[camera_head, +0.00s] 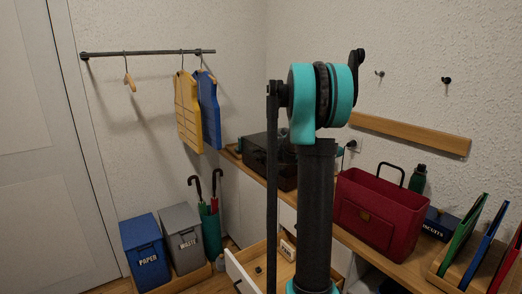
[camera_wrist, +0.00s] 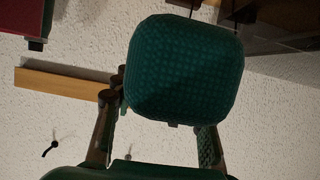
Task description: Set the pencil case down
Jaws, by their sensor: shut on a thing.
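The pencil case appears to be the dark green, textured, rounded block (camera_wrist: 185,70) in the wrist view. My gripper (camera_wrist: 160,125) is shut on it, with one finger at its lower left and one near its lower right. The case is held up with the pale wall behind it, and I see no surface touching it. In the head view my arm stands in the middle and hides most of the gripper and the case.
A long wooden counter (camera_head: 393,262) runs along the wall. It holds a red bag (camera_head: 382,212), a dark box (camera_head: 262,160), a green bottle (camera_head: 417,178) and upright coloured folders (camera_head: 462,235) at the right. An open drawer (camera_head: 240,272) juts out below. Bins (camera_head: 146,252) stand left.

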